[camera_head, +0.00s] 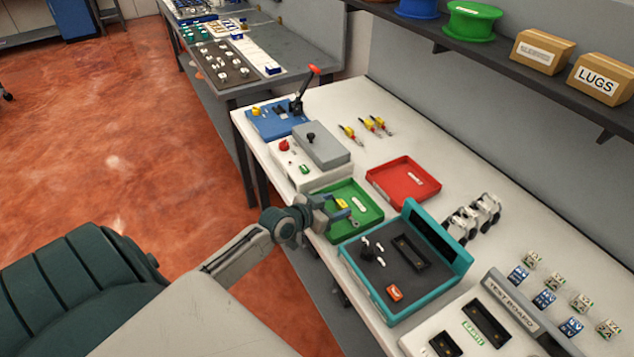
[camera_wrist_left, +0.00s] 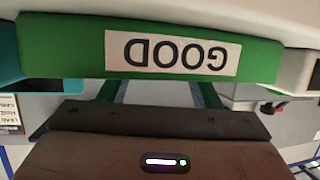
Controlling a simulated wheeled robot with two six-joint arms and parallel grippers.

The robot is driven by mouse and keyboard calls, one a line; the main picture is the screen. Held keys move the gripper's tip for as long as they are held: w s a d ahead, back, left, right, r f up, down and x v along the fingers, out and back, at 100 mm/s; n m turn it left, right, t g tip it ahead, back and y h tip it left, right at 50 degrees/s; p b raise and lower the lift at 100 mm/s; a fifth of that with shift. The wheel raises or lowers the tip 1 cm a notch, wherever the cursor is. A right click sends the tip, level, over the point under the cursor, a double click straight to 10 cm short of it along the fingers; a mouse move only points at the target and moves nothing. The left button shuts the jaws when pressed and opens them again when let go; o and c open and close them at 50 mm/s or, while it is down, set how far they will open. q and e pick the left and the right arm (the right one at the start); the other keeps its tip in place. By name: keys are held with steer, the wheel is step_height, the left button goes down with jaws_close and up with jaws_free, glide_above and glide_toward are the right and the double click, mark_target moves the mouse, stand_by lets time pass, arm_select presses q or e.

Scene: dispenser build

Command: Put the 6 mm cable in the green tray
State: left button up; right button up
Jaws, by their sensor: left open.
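The green tray (camera_head: 368,193) lies on the white bench, left of the red tray. In the left wrist view its green wall (camera_wrist_left: 90,45) is close, with an upside-down GOOD label. My left gripper (camera_head: 345,209) is open over the green tray. A small yellow piece (camera_head: 341,203) shows at the fingers, inside the tray's outline; I cannot tell whether it touches the tray floor or is the 6 mm cable. Several yellow-and-dark cable-like pieces (camera_head: 368,127) lie farther back on the bench; their sizes cannot be read. My right gripper is not in view.
The red tray (camera_head: 430,188) lies right of the green tray. A grey-and-white device (camera_head: 300,163) stands behind it, with a blue lever press (camera_head: 268,121) beyond. A teal-walled box (camera_head: 382,310) and a test board (camera_head: 415,343) stand nearer. A shelf overhangs at right.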

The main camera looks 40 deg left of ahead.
arm_select(q)
steer(key=p+v, duration=0.1)
steer(key=v, duration=1)
steer(key=shift+p, duration=0.3)
steer(key=shift+s+d, duration=0.1)
